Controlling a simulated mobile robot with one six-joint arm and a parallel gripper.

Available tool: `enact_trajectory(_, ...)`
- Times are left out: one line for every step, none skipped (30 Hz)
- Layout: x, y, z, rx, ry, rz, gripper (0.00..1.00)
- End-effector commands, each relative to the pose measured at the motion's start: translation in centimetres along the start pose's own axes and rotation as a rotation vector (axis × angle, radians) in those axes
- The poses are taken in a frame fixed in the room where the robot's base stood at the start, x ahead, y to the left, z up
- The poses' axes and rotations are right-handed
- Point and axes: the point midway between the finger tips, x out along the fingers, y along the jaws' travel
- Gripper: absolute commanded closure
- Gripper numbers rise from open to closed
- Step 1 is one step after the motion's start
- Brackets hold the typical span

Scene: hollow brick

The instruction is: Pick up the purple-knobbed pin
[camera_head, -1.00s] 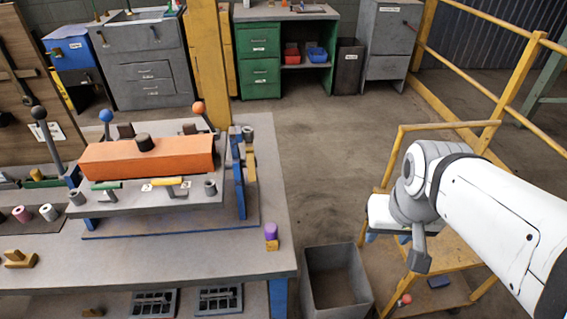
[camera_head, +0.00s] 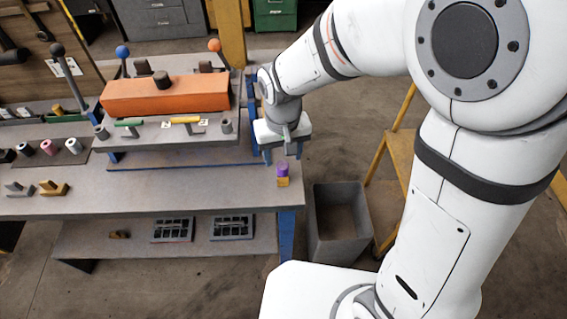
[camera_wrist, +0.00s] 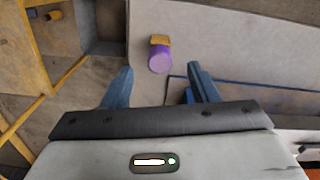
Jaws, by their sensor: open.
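My gripper (camera_head: 281,155) is open and empty, pointing down just above and behind the pin. In the wrist view its two blue fingers (camera_wrist: 158,76) are spread wide on either side, apart from the pin.
An orange block (camera_head: 165,95) sits on a raised fixture with knobbed levers left of my gripper. A grey bin (camera_head: 341,225) stands right of the bench (camera_head: 170,190).

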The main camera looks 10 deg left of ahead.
Motion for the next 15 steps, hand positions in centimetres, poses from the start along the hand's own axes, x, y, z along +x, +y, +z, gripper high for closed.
enact_trajectory(0.5,0.0,0.0,0.000,-0.003,0.001,0.46)
enact_trajectory(0.8,0.1,0.0,0.000,-0.004,0.001,0.46)
enact_trajectory(1.2,0.1,-0.1,0.001,-0.003,0.001,0.46)
enact_trajectory(1.6,0.1,-0.1,0.001,-0.004,0.001,0.46)
enact_trajectory(2.0,0.1,-0.2,0.001,-0.005,0.001,0.46)
enact_trajectory(2.5,0.1,-0.3,0.001,-0.004,0.001,0.46)
enact_trajectory(3.0,0.1,-0.4,0.001,-0.005,0.001,0.46)
enact_trajectory(3.3,0.1,-0.5,0.001,-0.004,0.001,0.46)
enact_trajectory(4.0,0.1,-0.4,0.001,-0.004,0.001,0.46)
enact_trajectory(4.4,0.1,-0.5,0.001,-0.004,0.001,0.46)
enact_trajectory(4.7,0.1,-0.4,0.001,-0.004,0.001,0.46)
enact_trajectory(5.0,0.1,-0.5,0.000,-0.002,0.001,0.46)
enact_trajectory(5.2,0.1,-0.5,0.000,-0.001,0.000,0.46)
enact_trajectory(5.3,0.1,-0.5,0.000,-0.001,0.000,0.46)
enact_trajectory(5.5,0.1,-0.5,0.000,-0.001,0.000,0.46)
